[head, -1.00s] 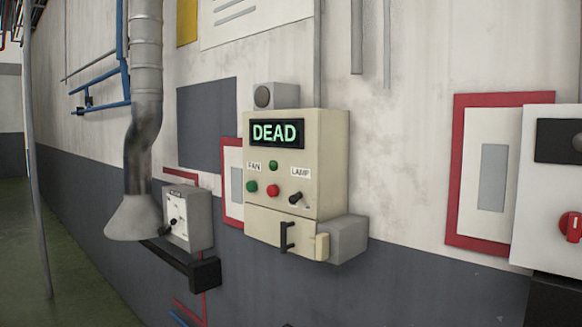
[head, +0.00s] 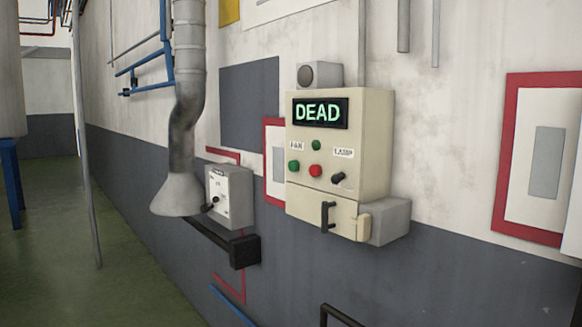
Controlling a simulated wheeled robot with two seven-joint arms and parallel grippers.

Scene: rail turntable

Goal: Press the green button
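The cream control box (head: 372,140) is mounted on the wall right of centre. Its display (head: 319,113) reads "DEAD" in green letters. A green button (head: 294,165) is on the left of its front, below the "FAN" label (head: 297,146). A red button (head: 315,171) is just right of it. Another small green round part (head: 316,145), button or lamp, is above and between them. A black lever switch (head: 338,178) is below the "LAMP" label (head: 343,153). Neither of my grippers is in view, and nothing covers the green button.
A black handle (head: 325,217) is on the box's lower front. A smaller grey box (head: 232,195) with a black lever is to the left, beside a flared duct (head: 180,195). A black bar frame (head: 338,314) shows at the bottom edge. Green floor (head: 125,275) is clear at left.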

